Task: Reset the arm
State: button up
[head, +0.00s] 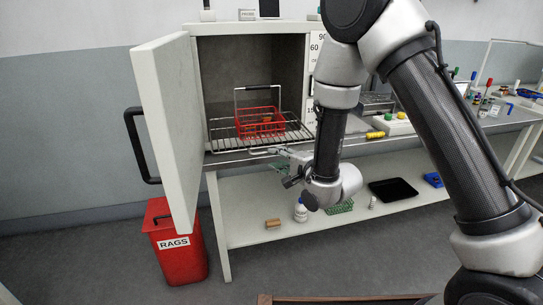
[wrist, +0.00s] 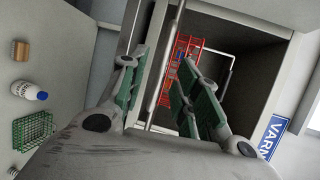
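My arm reaches down in front of an open cabinet (head: 250,65). My gripper (head: 280,158) is at the front edge of the wire rack (head: 222,132), below the cabinet opening. In the wrist view my gripper (wrist: 164,65) has its green-padded fingers spread apart. A thin metal bar of the rack (wrist: 166,70) shows in the gap between them; I cannot tell whether either finger touches it. A red wire basket (head: 260,121) with a tall handle sits on the rack, with something small and orange-brown inside. It also shows beyond the fingers in the wrist view (wrist: 193,45).
The cabinet door (head: 168,125) stands open at the left, above a red rags bin (head: 175,242). The lower shelf holds a white bottle (head: 300,211), a brown block (head: 272,224) and a black tray (head: 393,189). Bench items stand at the right. The floor in front is mostly clear.

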jog(key=shift+s+d+r, duration=0.1)
jog(key=shift+s+d, duration=0.35)
jog(key=shift+s, duration=0.05)
